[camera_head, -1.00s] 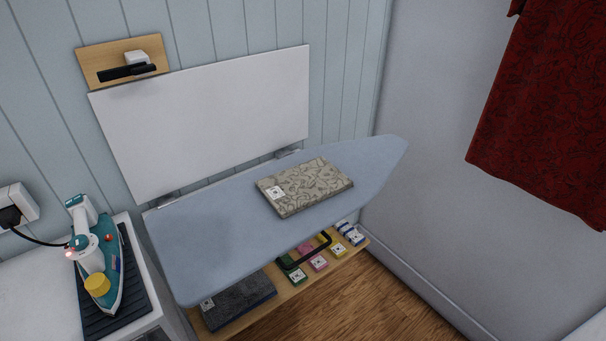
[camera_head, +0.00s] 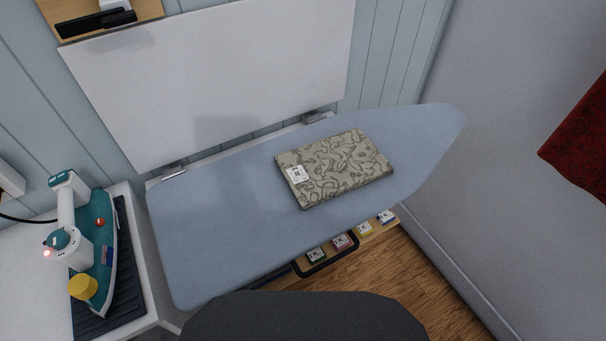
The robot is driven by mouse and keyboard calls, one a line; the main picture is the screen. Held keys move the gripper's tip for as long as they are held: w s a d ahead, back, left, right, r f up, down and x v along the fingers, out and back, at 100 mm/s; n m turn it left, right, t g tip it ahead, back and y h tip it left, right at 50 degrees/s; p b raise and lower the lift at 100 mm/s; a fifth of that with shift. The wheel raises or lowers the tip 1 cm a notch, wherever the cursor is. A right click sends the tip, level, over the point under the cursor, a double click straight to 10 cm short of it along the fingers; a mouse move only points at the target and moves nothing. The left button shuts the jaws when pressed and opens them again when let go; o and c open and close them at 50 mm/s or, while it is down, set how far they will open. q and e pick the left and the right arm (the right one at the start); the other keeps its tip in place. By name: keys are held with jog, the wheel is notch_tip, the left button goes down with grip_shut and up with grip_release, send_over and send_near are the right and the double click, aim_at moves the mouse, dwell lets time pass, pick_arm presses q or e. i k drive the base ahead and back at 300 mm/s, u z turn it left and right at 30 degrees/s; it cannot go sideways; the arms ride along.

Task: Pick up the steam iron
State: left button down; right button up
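The steam iron (camera_head: 101,246) is at the left in the head view. It is teal and white with a yellow cap and a small lit red light. It rests on a dark ribbed mat (camera_head: 128,285) on a white surface, and its pointed end faces the bottom of the picture. Its cord runs off to the left edge. Neither of my grippers shows in the view, so their state and distance from the iron are hidden.
A blue-grey ironing board (camera_head: 220,225) juts out right of the iron, with a folded patterned cloth (camera_head: 335,168) on it. A shelf with several small tagged boxes (camera_head: 341,242) is underneath. A red cloth (camera_head: 580,140) hangs at right. A dark rounded shape covers the bottom centre.

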aim_at(93, 250)
jog(key=u, duration=0.3)
jog(key=k, duration=0.7)
jog(key=u, duration=0.05)
